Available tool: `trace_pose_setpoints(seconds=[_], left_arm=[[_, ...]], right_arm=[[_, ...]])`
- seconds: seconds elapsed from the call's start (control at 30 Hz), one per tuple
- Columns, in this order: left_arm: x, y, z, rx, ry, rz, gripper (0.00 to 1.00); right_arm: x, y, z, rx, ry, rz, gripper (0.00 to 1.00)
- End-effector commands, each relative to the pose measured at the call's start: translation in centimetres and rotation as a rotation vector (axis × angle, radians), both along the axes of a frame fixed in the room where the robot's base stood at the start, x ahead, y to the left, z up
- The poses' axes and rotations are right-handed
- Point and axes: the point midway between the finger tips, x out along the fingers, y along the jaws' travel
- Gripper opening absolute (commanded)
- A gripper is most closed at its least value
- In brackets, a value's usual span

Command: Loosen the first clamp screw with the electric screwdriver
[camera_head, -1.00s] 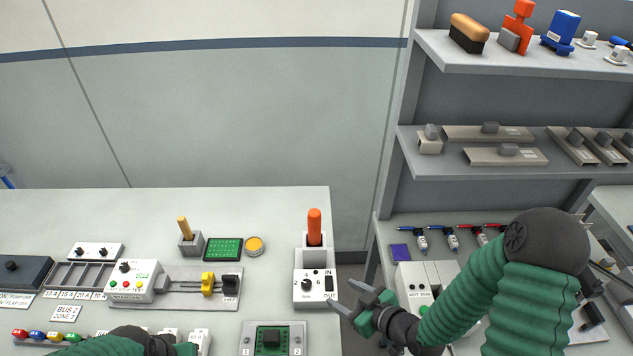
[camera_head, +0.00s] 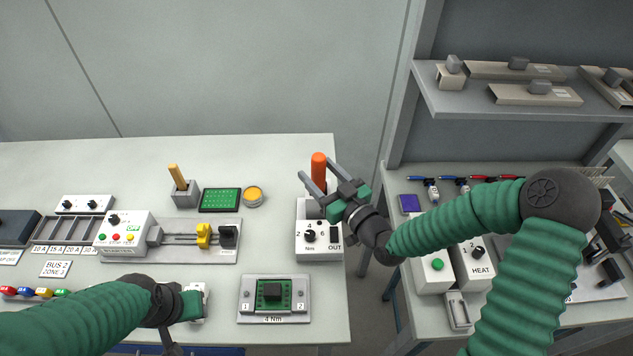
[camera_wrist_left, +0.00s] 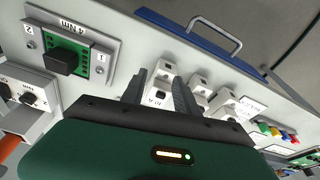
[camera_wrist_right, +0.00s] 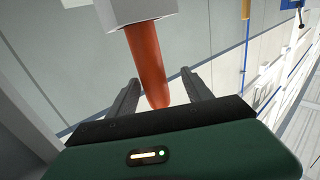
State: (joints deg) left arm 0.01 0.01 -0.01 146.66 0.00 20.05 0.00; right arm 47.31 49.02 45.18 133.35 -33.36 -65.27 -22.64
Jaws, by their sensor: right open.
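The electric screwdriver's orange handle (camera_head: 318,171) stands upright in a white holder (camera_head: 309,254) with a torque dial and an OUT label. My right gripper (camera_head: 317,170) is open at the handle. In the right wrist view the handle (camera_wrist_right: 147,70) lies between the two spread fingers; contact cannot be told. The screwdriver's lower part is hidden in the holder. The clamp plate (camera_head: 245,312), marked 1, 2 and 4 Nm, holds a green board with a black block; a screw (camera_wrist_left: 101,70) shows by each number. My left gripper (camera_wrist_left: 160,78) is open and empty near small white blocks.
A starter box (camera_head: 122,233) with a yellow-handled slider stands left of the holder. A yellow tin (camera_head: 253,196) and a green board (camera_head: 220,200) lie behind. A gap separates this table from the right bench with its shelf (camera_head: 520,105).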

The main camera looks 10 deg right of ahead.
Motion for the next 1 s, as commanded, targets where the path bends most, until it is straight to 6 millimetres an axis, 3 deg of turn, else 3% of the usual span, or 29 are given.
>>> trace_pose_setpoints(seconds=[0.23,0.5,0.93,1.0], left_arm=[[0.0,0.0,-0.8,0.0,0.0,-0.001,0.36],[0.0,0.0,-0.8,0.0,0.0,0.0,0.36],[0.0,0.0,-0.8,0.0,0.0,-0.001,0.36],[0.0,0.0,-0.8,0.0,0.0,-0.001,0.36]], right_arm=[[4.2,1.2,-0.4,0.0,0.0,0.001,0.58],[4.7,1.6,-0.2,-0.003,0.0,0.001,0.58],[4.7,1.4,-0.3,-0.002,0.002,0.001,0.02],[4.7,1.4,-0.4,-0.002,0.003,0.0,0.0]])
